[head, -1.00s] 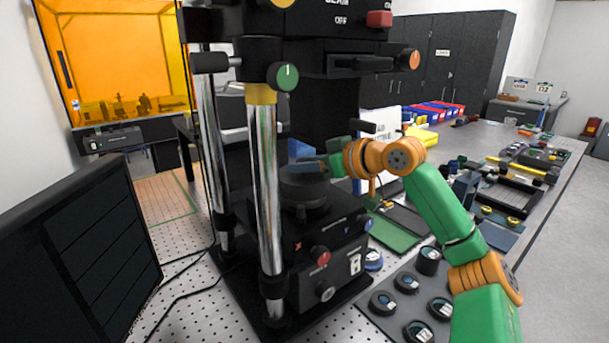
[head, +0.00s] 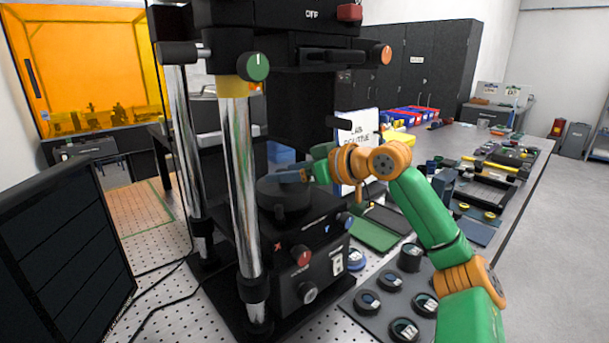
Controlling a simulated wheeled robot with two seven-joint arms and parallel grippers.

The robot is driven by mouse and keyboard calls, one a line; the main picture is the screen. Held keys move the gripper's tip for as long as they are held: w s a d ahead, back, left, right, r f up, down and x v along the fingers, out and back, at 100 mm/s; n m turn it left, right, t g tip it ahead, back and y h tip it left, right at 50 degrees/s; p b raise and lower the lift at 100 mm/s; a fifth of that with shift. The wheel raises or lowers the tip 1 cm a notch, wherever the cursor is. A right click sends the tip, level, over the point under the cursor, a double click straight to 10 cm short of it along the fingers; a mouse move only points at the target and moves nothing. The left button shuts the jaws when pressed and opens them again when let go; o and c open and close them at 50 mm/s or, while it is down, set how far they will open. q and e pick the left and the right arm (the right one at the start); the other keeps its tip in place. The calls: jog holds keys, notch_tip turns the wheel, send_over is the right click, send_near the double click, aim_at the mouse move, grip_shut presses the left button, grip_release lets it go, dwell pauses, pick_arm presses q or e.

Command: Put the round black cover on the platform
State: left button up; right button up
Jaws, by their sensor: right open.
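The round black cover (head: 283,200) sits level on top of the black platform (head: 318,232) of the interferometer, between its chrome posts. My right gripper (head: 290,175) comes in from the right, with its fingers at the cover's top edge. It is open; whether a finger touches the cover, I cannot tell. The cover's far side is hidden. My left gripper is not in view.
A chrome post (head: 241,180) stands close left of the platform, and the black upper housing (head: 300,40) hangs above. A grey tray (head: 375,318) with several round optics lies at front right. A monitor (head: 60,250) fills the lower left.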

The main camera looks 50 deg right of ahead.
jog(key=b+v, duration=0.1)
jog(key=v, duration=0.1)
jog(key=b+v, duration=0.2)
jog(key=shift+s+f, duration=0.25)
jog(key=shift+f, duration=0.15)
pick_arm(q)
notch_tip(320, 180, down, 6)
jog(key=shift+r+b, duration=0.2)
jog(key=shift+b, duration=0.45)
pick_arm(e)
jog(key=v, duration=0.6)
jog(key=shift+r, duration=0.45)
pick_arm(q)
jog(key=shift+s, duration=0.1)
